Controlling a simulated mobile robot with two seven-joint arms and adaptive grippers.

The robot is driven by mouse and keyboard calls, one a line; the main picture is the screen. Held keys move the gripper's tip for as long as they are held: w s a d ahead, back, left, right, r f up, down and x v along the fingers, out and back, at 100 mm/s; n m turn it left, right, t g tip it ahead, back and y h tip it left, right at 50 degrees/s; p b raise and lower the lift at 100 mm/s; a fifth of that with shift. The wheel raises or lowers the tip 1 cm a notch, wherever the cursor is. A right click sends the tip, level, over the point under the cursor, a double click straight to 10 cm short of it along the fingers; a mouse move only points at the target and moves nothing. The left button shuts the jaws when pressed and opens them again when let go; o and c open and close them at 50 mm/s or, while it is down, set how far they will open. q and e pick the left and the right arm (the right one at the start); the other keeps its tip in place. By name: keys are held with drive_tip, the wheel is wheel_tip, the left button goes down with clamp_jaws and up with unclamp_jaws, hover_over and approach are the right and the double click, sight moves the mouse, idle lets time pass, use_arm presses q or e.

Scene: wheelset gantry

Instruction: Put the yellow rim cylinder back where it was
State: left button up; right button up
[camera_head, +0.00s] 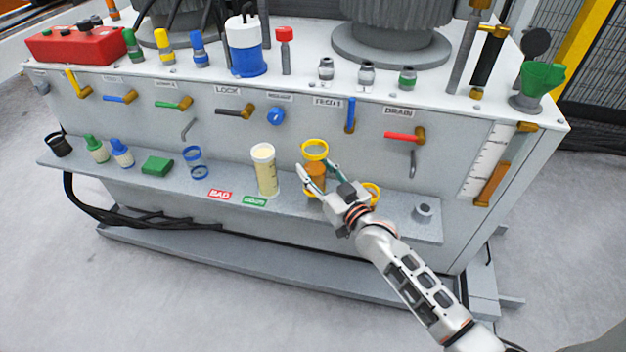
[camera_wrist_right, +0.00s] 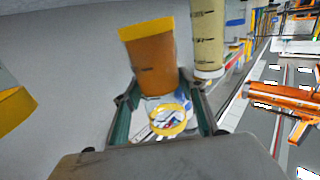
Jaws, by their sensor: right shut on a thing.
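The yellow rim cylinder (camera_head: 315,178) has amber content and yellow rims. It stands roughly upright over the right half of the grey shelf. My right gripper (camera_head: 315,167) reaches in from the lower right, with one finger on each side of its upper part, and is shut on it. In the right wrist view the cylinder's amber body (camera_wrist_right: 148,62) shows beyond the fingers, and a yellow ring (camera_wrist_right: 170,120) shows between them. I cannot tell whether its base touches the shelf. My left gripper is not in view.
The shelf (camera_head: 400,206) also holds a cream cylinder (camera_head: 264,172) close to the left, red and green labels, and a blue-rimmed cylinder (camera_head: 193,160). Another yellow-rimmed thing (camera_head: 373,191) is partly behind my wrist. Valve handles, including a red one (camera_head: 401,136), jut from the panel above.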

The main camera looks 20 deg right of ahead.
sight(321, 186)
wheel_tip(321, 186, down, 4)
drive_tip(key=shift+s+r+b, duration=0.1)
drive_tip(key=shift+b, duration=0.65)
drive_tip(key=shift+f, duration=0.45)
drive_tip(key=shift+r, duration=0.4)
drive_tip(key=shift+f, duration=0.25)
drive_tip(key=o, duration=1.4)
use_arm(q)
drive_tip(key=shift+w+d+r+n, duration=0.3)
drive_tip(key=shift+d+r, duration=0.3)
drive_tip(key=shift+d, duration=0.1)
